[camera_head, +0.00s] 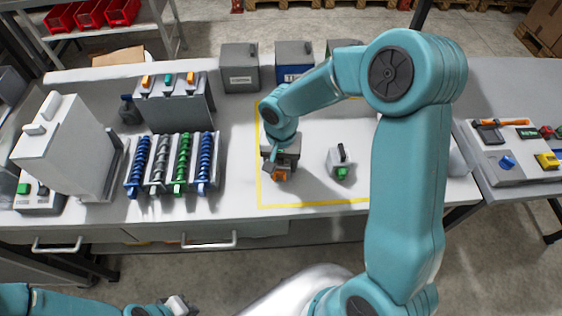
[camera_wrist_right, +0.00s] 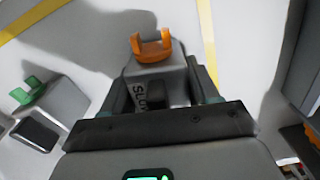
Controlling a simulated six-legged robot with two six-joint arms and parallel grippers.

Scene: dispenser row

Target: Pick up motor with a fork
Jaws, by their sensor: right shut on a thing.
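A grey motor with an orange fork-shaped end (camera_head: 279,176) is on the white table inside the yellow outline, under my right gripper (camera_head: 281,158). In the right wrist view the grey motor (camera_wrist_right: 160,72) with its orange fork sits between the two fingers of my right gripper (camera_wrist_right: 158,85), which is shut on it. Whether it touches the table is unclear. A second grey motor (camera_head: 341,165) with a green fork-shaped end stands apart to the right; it also shows in the right wrist view (camera_wrist_right: 55,98). My left gripper (camera_head: 178,305) is at the bottom edge, its fingers unclear.
A dispenser row with blue, grey and green spirals (camera_head: 172,165) stands left of the yellow outline (camera_head: 259,185). A white machine (camera_head: 65,145) is further left. Grey bins (camera_head: 240,68) line the back. A side table with small parts (camera_head: 510,165) is at right.

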